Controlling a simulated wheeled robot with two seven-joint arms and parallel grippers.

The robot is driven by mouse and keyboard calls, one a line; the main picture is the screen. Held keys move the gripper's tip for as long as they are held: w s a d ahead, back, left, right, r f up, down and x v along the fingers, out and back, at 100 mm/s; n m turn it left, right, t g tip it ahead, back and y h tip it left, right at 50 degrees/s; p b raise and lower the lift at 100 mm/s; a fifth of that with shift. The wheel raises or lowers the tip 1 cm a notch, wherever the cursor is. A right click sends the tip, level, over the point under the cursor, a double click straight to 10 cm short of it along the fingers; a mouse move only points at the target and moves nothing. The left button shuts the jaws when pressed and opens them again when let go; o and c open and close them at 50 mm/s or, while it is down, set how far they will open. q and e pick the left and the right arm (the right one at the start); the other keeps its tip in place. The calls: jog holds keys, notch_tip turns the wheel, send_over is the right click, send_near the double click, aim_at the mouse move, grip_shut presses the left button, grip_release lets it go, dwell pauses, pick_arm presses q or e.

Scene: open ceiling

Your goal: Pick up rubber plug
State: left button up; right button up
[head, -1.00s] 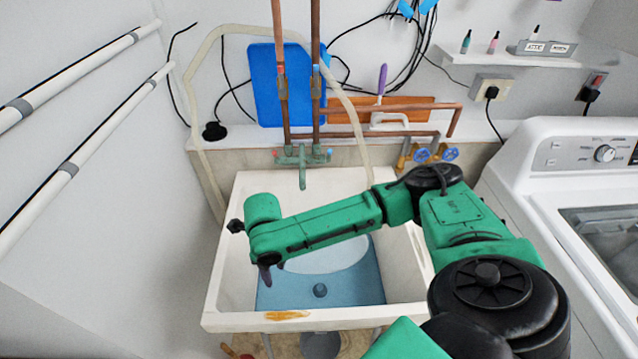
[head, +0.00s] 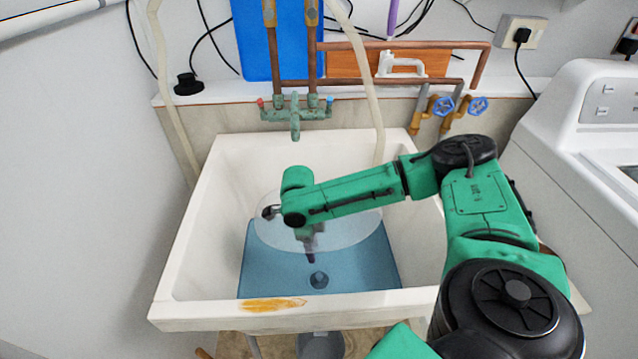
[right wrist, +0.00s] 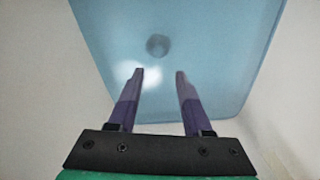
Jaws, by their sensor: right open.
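The rubber plug (head: 318,280) is a small dark grey round piece at the bottom of the white sink (head: 178,265), under blue-tinted water (head: 365,265). My right gripper (head: 310,257) reaches down into the sink, above and slightly behind the plug in the head view. In the right wrist view the plug (right wrist: 158,45) shows blurred, just beyond and between the two purple fingertips of my right gripper (right wrist: 159,72). The fingers are apart with nothing between them. My left gripper is not in view.
The sink's front rim has a rusty stain (head: 272,304). A green-patinated tap (head: 295,112) overhangs the back wall. A hose (head: 372,100) hangs into the back right of the sink. A white washing machine (head: 585,130) stands to the right. A black round object (head: 188,85) sits on the ledge.

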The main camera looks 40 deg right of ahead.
aim_at(319, 275)
jog(key=f, duration=0.4)
jog(key=s+f+b, duration=0.1)
jog(key=f, duration=0.8)
jog(key=shift+s+d, duration=0.25)
jog(key=shift+d, duration=0.15)
grip_shut()
